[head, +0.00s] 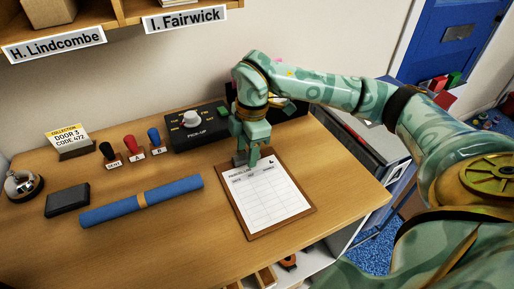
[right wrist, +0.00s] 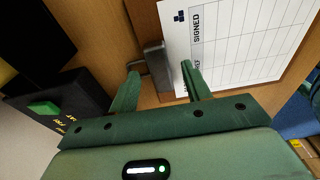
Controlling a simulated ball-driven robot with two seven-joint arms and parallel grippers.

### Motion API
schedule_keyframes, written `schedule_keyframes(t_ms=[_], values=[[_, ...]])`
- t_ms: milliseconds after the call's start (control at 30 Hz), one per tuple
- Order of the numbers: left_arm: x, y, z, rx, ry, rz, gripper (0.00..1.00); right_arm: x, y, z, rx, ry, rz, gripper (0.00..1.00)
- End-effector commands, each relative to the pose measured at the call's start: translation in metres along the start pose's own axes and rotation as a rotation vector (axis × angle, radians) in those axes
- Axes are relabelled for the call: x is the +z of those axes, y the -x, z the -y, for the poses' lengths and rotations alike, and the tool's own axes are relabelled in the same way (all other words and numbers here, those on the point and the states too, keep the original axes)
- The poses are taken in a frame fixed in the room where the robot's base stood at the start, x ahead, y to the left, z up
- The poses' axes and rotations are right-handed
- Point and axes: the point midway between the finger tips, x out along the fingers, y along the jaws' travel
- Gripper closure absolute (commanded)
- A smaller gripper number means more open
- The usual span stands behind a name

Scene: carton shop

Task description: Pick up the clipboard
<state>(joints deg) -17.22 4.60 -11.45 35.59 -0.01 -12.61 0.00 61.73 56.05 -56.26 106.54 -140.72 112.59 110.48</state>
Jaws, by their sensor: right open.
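The clipboard (head: 266,199) lies flat on the wooden desk, a brown board with a white printed form on it. My right gripper (head: 246,160) points down at its top edge, where the clip is. In the right wrist view the open fingers (right wrist: 160,69) stand on either side of the grey metal clip (right wrist: 155,58), with a gap visible around it. Whether a finger touches the board I cannot tell. The form (right wrist: 240,45) also shows there beyond the right finger. My left gripper is out of view.
A black pick-up box (head: 195,128) with a dial stands just left of my gripper. Several stamps (head: 132,145), a blue roll (head: 142,200), a black pad (head: 67,200), a bell (head: 22,185) and a collection sign (head: 70,141) lie further left. The desk front is clear.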

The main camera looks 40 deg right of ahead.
Motion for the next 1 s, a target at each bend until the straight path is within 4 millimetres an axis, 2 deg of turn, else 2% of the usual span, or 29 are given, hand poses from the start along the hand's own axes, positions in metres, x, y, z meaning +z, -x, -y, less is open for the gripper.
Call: schedule_keyframes(t_ms=[67,233,267,400,433,767,867,1000], values=[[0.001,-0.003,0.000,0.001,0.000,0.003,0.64,0.000,-0.009,0.000,-0.001,0.000,0.000,0.52],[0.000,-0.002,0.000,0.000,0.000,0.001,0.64,0.000,-0.007,0.000,0.001,0.001,-0.001,0.52],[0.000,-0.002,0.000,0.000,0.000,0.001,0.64,0.000,-0.007,0.000,0.001,0.001,-0.001,0.55],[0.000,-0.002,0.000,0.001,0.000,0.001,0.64,0.000,-0.007,0.000,0.001,0.001,-0.001,0.94],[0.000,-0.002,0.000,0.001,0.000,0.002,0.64,0.000,-0.007,0.000,0.001,0.001,-0.001,1.00],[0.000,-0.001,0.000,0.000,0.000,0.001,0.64,-0.001,-0.005,0.000,0.002,0.001,-0.001,1.00],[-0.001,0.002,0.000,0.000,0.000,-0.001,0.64,-0.001,0.003,0.000,0.004,0.001,-0.001,1.00],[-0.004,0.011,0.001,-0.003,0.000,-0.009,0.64,-0.004,0.025,-0.001,0.007,0.000,-0.002,1.00]])
